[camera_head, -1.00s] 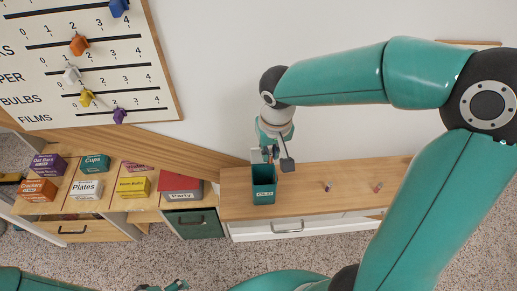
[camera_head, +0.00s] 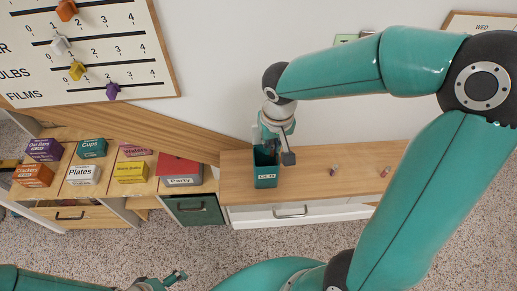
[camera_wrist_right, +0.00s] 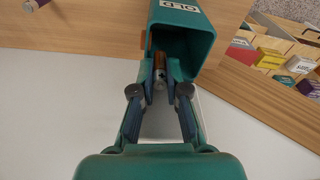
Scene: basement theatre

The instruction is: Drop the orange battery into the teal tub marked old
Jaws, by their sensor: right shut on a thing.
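The teal tub (camera_head: 265,182), marked OLD, stands on the wooden counter in the head view. Its open mouth and label also show in the wrist view (camera_wrist_right: 207,30). My right gripper (camera_head: 270,150) is at the tub's back rim. In the wrist view it is shut on the orange battery (camera_wrist_right: 160,66), whose coppery side shows between the fingertips against the tub's dark mouth. Whether the battery is inside the rim or just above it I cannot tell. My left gripper (camera_head: 174,278) is low at the bottom edge, away from the counter, its jaws too small to judge.
Two small batteries stand on the counter right of the tub, one nearer (camera_head: 334,171) and one farther (camera_head: 386,171). A board with sliders (camera_head: 90,50) hangs above.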

